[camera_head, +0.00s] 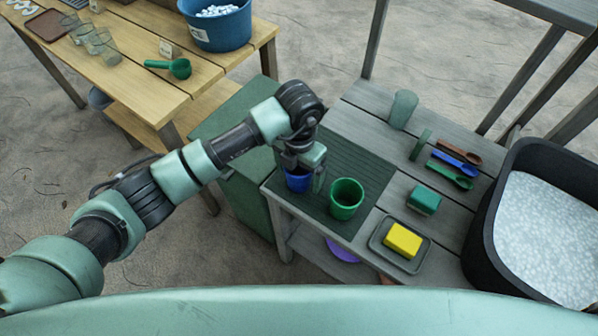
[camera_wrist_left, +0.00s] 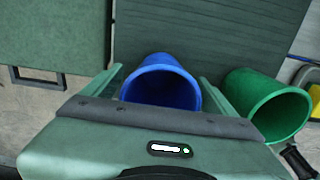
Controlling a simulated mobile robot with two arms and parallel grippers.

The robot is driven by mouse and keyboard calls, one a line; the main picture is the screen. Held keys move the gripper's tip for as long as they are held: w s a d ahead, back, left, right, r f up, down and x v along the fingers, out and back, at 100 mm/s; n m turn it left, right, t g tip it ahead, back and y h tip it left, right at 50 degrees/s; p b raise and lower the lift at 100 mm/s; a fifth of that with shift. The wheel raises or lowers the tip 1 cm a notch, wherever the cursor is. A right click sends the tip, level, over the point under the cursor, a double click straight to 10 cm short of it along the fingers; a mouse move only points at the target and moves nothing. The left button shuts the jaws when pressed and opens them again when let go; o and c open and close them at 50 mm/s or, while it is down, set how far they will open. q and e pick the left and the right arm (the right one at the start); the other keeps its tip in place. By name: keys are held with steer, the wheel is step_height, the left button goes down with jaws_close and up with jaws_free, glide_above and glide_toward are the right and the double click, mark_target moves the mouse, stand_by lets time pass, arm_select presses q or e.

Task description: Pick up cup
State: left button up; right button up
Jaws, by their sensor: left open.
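A blue cup (camera_head: 297,181) stands on the dark ribbed mat (camera_head: 352,157) near the left end of the grey table. A green cup (camera_head: 346,198) stands on the same mat to its right. My left gripper (camera_head: 305,176) is down at the blue cup and partly covers it in the head view. In the left wrist view the blue cup (camera_wrist_left: 162,82) lies between the two open fingers, with the green cup (camera_wrist_left: 268,104) just outside the right finger. I cannot tell if the fingers touch the blue cup. My right gripper is not in view.
A yellow sponge (camera_head: 403,239) on a grey tray, a green block (camera_head: 424,199) and several spoons lie to the right. A black basin (camera_head: 485,225) with white contents stands at the far right. A wooden table (camera_head: 130,60) is at upper left.

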arm_select(q)
steer(key=c, duration=1.3)
steer(key=shift+c, duration=0.7)
steer(key=shift+r, duration=0.15)
